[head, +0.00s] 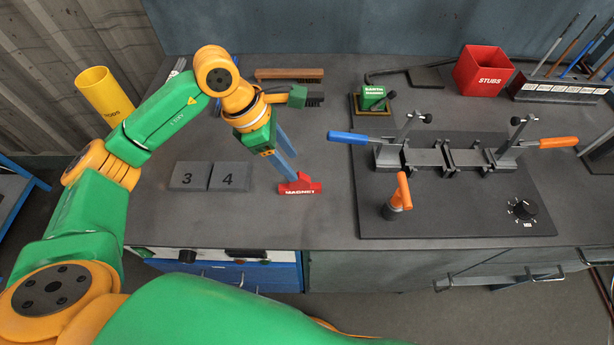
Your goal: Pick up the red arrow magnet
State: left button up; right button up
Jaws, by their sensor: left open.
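The red arrow magnet (302,187), with white lettering "MAGNET", is on the grey bench top left of the dark fixture plate. My left gripper (287,172) reaches down from above with its blue fingers; their tips are at the magnet's upper left part. The fingers are open and look close to the magnet; I cannot tell whether they touch it. The fingertips partly overlap the magnet's top. My right gripper is not in view.
Grey blocks marked 3 (188,176) and 4 (230,177) lie left of the magnet. A fixture plate (450,219) with clamps and blue and orange handles stands to the right. A brush (290,75) lies behind. A red STUBS box (482,71) stands at the back right.

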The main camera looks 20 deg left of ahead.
aim_at(300, 176)
pick_arm(q)
jog(key=shift+s+d+f, duration=0.1)
jog(key=shift+s+f, duration=0.15)
jog(key=shift+f, duration=0.05)
jog(key=d+f+p, duration=0.2)
jog(key=p, duration=0.1)
jog(key=shift+s+d+f, duration=0.2)
jog(key=shift+d+f, duration=0.05)
jog(key=shift+f, duration=0.15)
jog(key=x, duration=0.3)
jog(key=shift+w+a, duration=0.15)
jog(key=shift+w, duration=0.05)
jog(key=shift+s, duration=0.1)
jog(key=c, duration=0.6)
grip_shut()
